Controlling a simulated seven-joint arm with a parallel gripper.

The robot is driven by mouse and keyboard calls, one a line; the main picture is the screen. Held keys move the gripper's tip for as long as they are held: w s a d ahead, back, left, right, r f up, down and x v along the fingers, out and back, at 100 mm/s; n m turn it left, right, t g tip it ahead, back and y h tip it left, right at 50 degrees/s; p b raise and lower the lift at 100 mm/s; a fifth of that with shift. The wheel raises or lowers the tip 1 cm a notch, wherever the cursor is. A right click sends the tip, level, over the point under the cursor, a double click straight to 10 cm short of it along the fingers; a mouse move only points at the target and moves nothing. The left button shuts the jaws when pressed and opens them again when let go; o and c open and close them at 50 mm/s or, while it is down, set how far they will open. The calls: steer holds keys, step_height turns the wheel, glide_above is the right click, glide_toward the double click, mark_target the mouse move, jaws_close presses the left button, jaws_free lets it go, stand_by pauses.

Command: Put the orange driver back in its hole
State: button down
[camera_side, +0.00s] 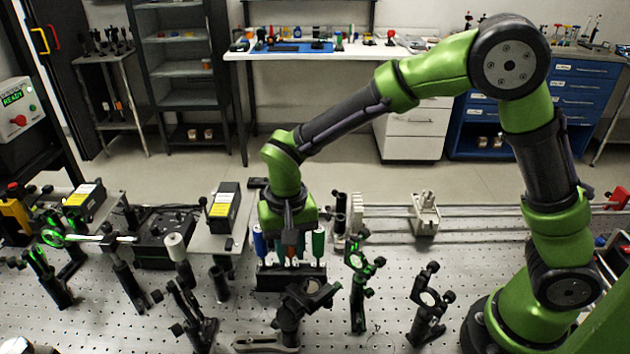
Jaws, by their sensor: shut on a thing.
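A black driver rack (291,278) stands on the perforated bench left of centre. A blue-handled driver (259,243) stands upright at its left end and a green-handled driver (319,243) at its right end. Another teal handle (279,246) shows between them. My gripper (291,232) points down over the middle of the rack and is shut on the orange driver (291,241). Only a small part of its orange handle shows below the fingers. Its shaft is hard to see, so I cannot tell whether its tip is in a hole.
A black optic mount (290,312) stands close in front of the rack. A post with green-lit mounts (359,280) is just right of it. A yellow-labelled box (224,208) is to the left. Bare bench lies between the right-hand mounts.

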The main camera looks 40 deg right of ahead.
steer(key=c, duration=0.9)
jaws_free()
steer(key=shift+o, duration=0.2)
step_height(320, 180, up, 17)
steer(key=s+d+n+t+y, duration=0.1)
steer(key=s+d+t+y, duration=0.1)
steer(key=s+d+t, duration=0.5)
steer(key=s+d, duration=0.6)
steer(key=s, duration=0.1)
steer(key=shift+s+d+f, duration=0.2)
steer(key=shift+d, duration=0.2)
